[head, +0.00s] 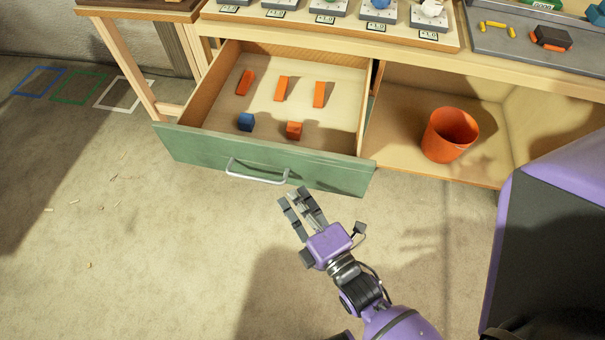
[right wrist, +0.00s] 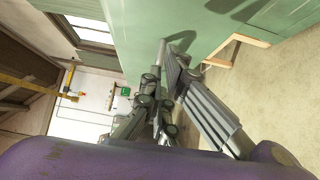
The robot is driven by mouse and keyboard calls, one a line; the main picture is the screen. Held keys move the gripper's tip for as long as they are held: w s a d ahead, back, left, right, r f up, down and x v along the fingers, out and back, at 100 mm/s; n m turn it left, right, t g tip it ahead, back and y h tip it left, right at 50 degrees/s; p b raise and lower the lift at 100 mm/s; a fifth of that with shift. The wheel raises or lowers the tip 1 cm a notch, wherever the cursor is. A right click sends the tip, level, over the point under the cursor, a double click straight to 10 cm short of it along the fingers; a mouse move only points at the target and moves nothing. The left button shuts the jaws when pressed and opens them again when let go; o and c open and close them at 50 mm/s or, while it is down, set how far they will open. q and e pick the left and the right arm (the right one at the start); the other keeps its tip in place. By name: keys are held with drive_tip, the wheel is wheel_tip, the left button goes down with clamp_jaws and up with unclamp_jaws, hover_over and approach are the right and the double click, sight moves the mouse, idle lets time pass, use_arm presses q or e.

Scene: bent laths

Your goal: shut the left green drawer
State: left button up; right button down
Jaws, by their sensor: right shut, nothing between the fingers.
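The left green drawer (head: 300,170) is pulled out from under the workbench in the head view. Its green front has a curved silver handle (head: 256,180). Inside lie several orange blocks (head: 281,89) and a blue cube (head: 246,122). My right gripper (head: 294,196) is shut and empty, just in front of the drawer front, to the right of the handle. In the right wrist view, the shut fingers (right wrist: 166,50) point at the green front (right wrist: 140,25); I cannot tell whether they touch it. My left gripper is not in view.
An orange cup (head: 450,134) stands in the open compartment right of the drawer. Wooden table legs (head: 130,70) stand to the left. The bench top (head: 420,58) carries a board with several small items and a grey tray (head: 500,45). The floor in front is mostly clear.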

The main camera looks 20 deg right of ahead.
sight(327, 97)
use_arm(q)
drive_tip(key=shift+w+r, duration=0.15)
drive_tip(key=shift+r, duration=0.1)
use_arm(e)
drive_tip(key=shift+w+d, duration=0.9)
drive_tip(key=shift+w, duration=0.15)
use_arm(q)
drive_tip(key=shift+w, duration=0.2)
